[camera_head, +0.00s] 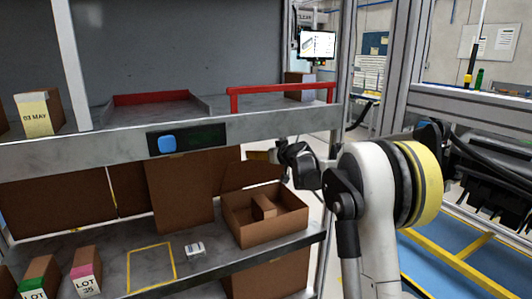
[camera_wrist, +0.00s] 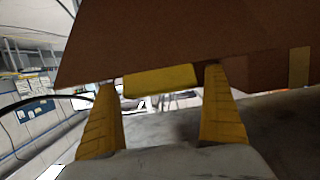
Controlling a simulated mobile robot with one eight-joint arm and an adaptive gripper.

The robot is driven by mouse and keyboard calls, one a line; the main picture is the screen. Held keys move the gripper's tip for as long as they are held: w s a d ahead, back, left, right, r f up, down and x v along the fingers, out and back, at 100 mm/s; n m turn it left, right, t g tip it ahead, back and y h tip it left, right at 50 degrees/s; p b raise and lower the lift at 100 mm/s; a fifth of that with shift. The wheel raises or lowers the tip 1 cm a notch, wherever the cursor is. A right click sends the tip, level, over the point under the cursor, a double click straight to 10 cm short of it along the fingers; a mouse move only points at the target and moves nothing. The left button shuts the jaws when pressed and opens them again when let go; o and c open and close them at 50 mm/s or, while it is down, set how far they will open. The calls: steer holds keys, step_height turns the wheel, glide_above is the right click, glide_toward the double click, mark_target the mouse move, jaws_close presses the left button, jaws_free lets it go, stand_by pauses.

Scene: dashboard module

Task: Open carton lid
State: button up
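The brown carton (camera_head: 262,238) stands at the right end of the lower shelf. Its top is open, and a small brown block (camera_head: 263,208) shows inside. A brown flap, seemingly its lid (camera_head: 250,175), stands raised at the back. My gripper (camera_wrist: 160,80) is behind the carton's far right corner, mostly hidden by my wrist in the head view. In the wrist view its two yellow fingers are apart, below a brown cardboard panel (camera_wrist: 190,35). A yellow block (camera_wrist: 150,82) lies between the fingertips at the panel's lower edge; I cannot tell whether they touch it.
The upper shelf edge with a dark display (camera_head: 187,140) overhangs the carton's left side. A red rail (camera_head: 280,89) is above. A small white item (camera_head: 195,249) and a yellow outlined square (camera_head: 151,267) are left of the carton. Labelled boxes (camera_head: 86,275) stand further left.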

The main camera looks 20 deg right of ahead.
steer(key=v, duration=1.2)
